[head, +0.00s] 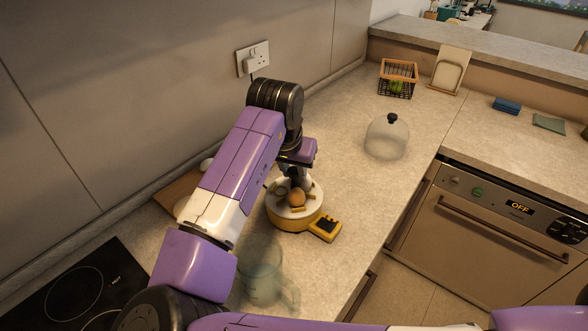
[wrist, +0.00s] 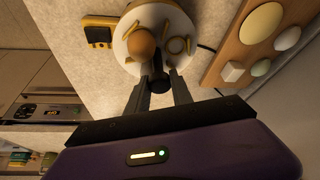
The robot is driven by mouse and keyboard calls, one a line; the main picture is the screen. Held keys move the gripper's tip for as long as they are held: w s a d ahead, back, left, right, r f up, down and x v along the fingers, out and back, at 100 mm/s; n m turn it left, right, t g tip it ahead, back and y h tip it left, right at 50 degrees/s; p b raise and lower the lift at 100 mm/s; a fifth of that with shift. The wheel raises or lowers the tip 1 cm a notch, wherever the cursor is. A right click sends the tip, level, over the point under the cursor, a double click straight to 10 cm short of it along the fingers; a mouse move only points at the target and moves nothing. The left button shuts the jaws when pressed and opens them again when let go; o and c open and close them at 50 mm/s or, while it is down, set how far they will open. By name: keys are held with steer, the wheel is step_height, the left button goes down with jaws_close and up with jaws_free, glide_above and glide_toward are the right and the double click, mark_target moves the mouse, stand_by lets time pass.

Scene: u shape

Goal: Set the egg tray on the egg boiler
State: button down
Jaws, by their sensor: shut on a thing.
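The egg tray (head: 284,197) is a round white disc with yellow-rimmed slots, and one brown egg (head: 297,197) sits on it. The tray (wrist: 172,18) also shows in the wrist view, with the egg (wrist: 141,43) near its edge. The egg boiler (head: 290,220) is a round yellow base with a yellow and black control box (head: 325,227) on its front right. The tray is over the boiler; I cannot tell whether it is fully seated. My gripper (wrist: 160,84) is shut on the tray's black handle (wrist: 157,72); in the head view my arm partly hides it.
A clear dome with a black knob (head: 387,140) stands on the counter behind right. A glass jug (head: 263,284) stands in front. A wooden board (wrist: 235,57) with eggs and a white block is beside the boiler. A hob (head: 70,285) is at the left. The counter between boiler and dome is free.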

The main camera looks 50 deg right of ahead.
steer(key=shift+f, duration=0.3)
steer(key=c, duration=1.4)
jaws_free()
steer(key=p+v, duration=0.7)
steer(key=v, duration=0.4)
steer(key=shift+p, duration=0.4)
steer(key=shift+w, duration=0.1)
